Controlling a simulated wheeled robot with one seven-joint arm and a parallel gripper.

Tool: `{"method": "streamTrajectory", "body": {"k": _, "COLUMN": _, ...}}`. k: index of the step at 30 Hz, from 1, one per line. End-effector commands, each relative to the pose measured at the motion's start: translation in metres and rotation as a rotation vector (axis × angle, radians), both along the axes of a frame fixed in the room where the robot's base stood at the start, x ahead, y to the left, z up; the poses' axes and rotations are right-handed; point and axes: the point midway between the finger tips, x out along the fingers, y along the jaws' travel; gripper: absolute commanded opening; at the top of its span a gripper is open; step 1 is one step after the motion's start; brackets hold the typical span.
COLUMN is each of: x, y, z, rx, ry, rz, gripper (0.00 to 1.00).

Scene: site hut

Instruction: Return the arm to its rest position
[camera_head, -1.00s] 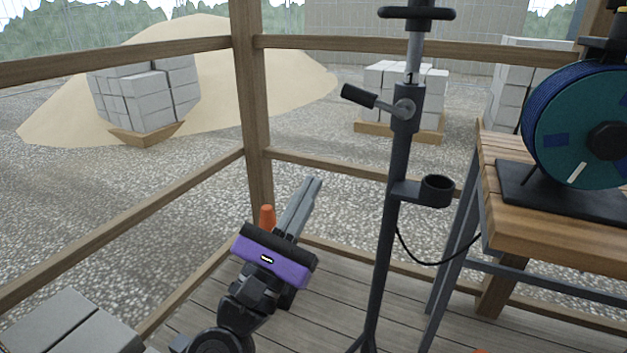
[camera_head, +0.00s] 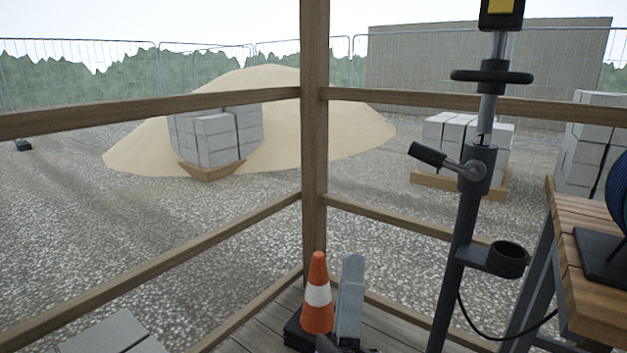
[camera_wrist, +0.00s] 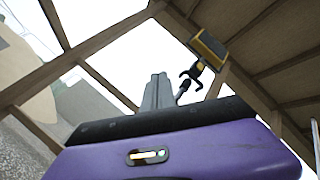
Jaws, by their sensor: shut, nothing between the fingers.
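My gripper (camera_head: 350,292) shows at the bottom of the head view, beside an orange and white traffic cone. Its grey fingers are together with nothing between them. In the wrist view the purple gripper body fills the bottom and the shut fingers (camera_wrist: 158,92) point up toward the roof. The rest of my arm is mostly below the edge of the head view.
The cone (camera_head: 317,290) stands near the corner post (camera_head: 314,130). A dark stand (camera_head: 468,215) with a clamp handle and cup ring rises to the right. A wooden bench (camera_head: 585,265) carries a reel at the far right. Wooden rails (camera_head: 150,108) border the deck.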

Motion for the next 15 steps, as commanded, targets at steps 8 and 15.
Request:
{"method": "streamTrajectory", "body": {"k": 8, "x": -0.059, "y": -0.025, "z": -0.078, "rx": -0.567, "ry": 0.175, "rz": -0.286, "gripper": 0.00}}
{"method": "streamTrajectory", "body": {"k": 15, "x": -0.114, "y": -0.054, "z": -0.141, "rx": -1.005, "ry": 0.327, "rz": -0.463, "gripper": 0.00}}
